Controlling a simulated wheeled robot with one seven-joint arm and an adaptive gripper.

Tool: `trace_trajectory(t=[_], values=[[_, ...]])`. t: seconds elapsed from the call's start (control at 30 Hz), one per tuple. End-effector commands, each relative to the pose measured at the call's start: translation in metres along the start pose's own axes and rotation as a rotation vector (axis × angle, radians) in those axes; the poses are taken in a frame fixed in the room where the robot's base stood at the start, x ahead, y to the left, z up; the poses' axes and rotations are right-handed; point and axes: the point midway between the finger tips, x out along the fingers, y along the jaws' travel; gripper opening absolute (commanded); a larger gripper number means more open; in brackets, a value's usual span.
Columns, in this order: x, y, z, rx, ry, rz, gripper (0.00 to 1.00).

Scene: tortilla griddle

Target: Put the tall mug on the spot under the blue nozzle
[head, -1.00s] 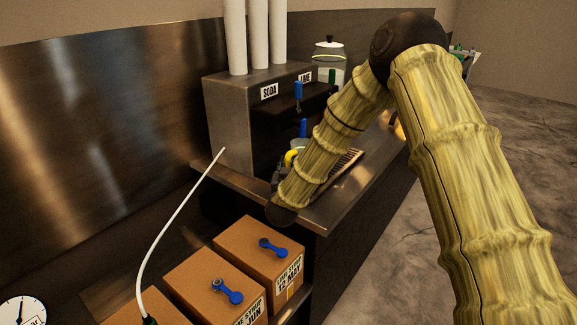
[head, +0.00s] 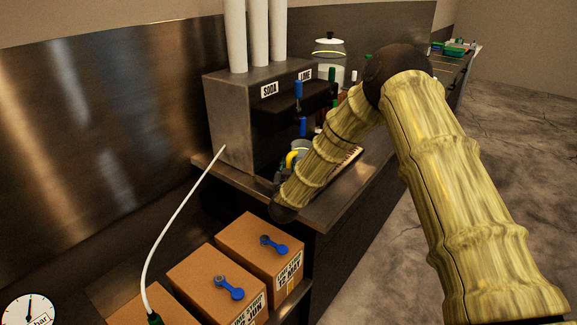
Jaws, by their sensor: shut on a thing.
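The tall mug (head: 301,146) shows as a pale grey rim and upper wall below the blue nozzle (head: 303,126) of the drink dispenser (head: 232,125). A yellow curved part (head: 291,158) shows at its left side. My gripper (head: 281,174) is a small dark shape at the mug's lower left, shut on the mug; its fingertips are mostly hidden. My arm covers the mug's right side and base. I cannot tell whether the mug's base touches the surface or is exactly centred under the nozzle.
A blue lever (head: 298,91) sits above the nozzle; labels read SODA and LIME. A slatted tray (head: 349,158) lies right of my forearm. A glass jar (head: 329,60) stands behind. Boxes with blue taps (head: 260,247) stand below the counter (head: 325,199). A white hose rises at left.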

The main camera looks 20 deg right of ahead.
Motion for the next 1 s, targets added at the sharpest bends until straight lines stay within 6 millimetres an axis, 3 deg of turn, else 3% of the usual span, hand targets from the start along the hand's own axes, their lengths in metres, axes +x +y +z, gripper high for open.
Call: trace_trajectory(t=[0.3, 0.33, 0.43, 0.87, 1.0], values=[[0.0, 0.0, 0.005, 0.0, 0.0, 0.0, 0.0], [0.0, 0.0, 0.004, 0.0, 0.0, 0.0, 0.21], [0.0, 0.0, 0.004, 0.0, -0.001, 0.0, 0.39], [0.0, 0.0, -0.002, 0.0, 0.0, 0.0, 0.39], [-0.019, -0.001, 0.003, 0.0, -0.002, -0.002, 0.39]])
